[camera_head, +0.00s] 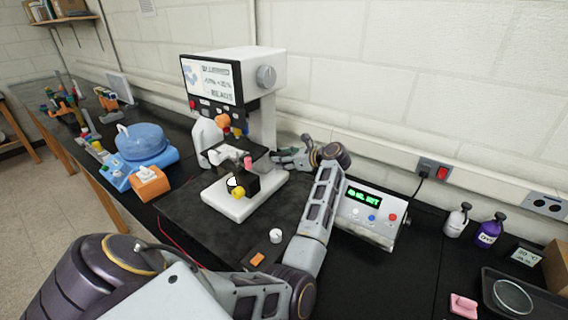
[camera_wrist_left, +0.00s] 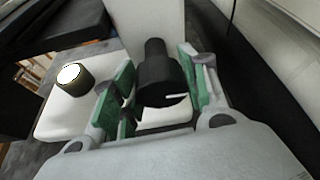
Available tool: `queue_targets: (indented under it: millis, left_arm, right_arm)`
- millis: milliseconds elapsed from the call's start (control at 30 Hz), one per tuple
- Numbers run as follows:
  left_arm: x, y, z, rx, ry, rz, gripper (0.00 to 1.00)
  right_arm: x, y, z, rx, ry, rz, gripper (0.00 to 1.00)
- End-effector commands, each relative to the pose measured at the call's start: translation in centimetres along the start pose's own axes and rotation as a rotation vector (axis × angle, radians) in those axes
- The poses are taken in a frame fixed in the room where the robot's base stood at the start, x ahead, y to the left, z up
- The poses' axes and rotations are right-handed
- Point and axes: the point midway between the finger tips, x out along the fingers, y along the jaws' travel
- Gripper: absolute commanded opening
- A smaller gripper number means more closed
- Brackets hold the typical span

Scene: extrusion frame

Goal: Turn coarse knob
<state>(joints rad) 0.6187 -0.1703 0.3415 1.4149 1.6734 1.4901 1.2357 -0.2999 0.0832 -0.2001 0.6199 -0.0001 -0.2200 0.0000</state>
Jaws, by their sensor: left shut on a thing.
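A white microscope (camera_head: 262,110) with a screen on its front stands on a dark mat. My left gripper (camera_head: 280,158) reaches in at the right side of its column, its arm curving up from the lower left. In the left wrist view, the black coarse knob (camera_wrist_left: 157,80) sticks out from the white column between the green-padded fingers of my left gripper (camera_wrist_left: 156,86). The gripper is shut on this knob. In the head view the knob is hidden at the gripper. My right gripper is not in view.
A control box (camera_head: 370,216) with a green display stands right of my forearm. A blue round device (camera_head: 142,143) and an orange block (camera_head: 149,183) are left of the microscope. A small white knob (camera_head: 276,236) lies in front. Bottles and a dark tray (camera_head: 490,290) are far right.

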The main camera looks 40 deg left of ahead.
Motion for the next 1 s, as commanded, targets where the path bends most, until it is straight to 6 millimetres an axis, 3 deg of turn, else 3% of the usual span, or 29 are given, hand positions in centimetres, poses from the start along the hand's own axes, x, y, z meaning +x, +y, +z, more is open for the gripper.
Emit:
queue_targets:
  millis: [1000]
  left_arm:
    - [-0.1, -0.2, 0.0, 0.184, -0.001, 0.075, 0.20]
  right_arm:
    - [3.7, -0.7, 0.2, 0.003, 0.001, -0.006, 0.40]
